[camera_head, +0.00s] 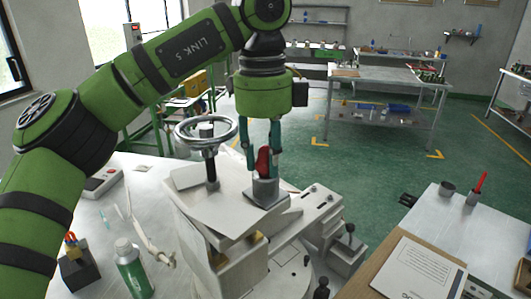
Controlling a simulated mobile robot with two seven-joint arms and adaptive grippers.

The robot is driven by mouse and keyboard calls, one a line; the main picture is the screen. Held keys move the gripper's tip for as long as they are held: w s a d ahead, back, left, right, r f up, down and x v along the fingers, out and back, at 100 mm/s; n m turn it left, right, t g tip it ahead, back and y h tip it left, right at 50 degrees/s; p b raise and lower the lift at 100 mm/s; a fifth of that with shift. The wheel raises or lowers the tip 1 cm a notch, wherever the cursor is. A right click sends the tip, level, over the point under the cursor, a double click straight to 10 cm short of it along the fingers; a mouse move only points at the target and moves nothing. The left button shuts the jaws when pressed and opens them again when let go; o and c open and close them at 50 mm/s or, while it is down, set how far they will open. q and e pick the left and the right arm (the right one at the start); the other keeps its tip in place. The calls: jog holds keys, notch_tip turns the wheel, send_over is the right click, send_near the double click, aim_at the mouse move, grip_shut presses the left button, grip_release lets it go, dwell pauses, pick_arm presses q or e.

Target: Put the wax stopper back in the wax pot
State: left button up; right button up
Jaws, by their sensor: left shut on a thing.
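My left gripper (263,172) points straight down over the white injection machine (223,235). It is shut on the red wax stopper (263,160). The stopper is upright, and its lower end meets the top of the small grey wax pot (266,193) on the machine. I cannot tell how deep the stopper sits in the pot. My right gripper is not in view.
A handwheel (206,129) stands just left of the gripper. A green-and-white bottle (133,268) and a dark tool holder (80,271) stand on the left table. The right table holds a folder (418,269), a grey cup (446,189) and a red-handled tool (480,184).

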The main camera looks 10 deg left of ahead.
aim_at(264, 147)
pick_arm(q)
jog(key=shift+f, duration=0.3)
jog(key=o, duration=1.1)
jog(key=shift+c, duration=0.2)
jog(key=shift+w+r, duration=0.1)
jog(key=shift+r, duration=3.9)
jog(key=shift+a, duration=0.1)
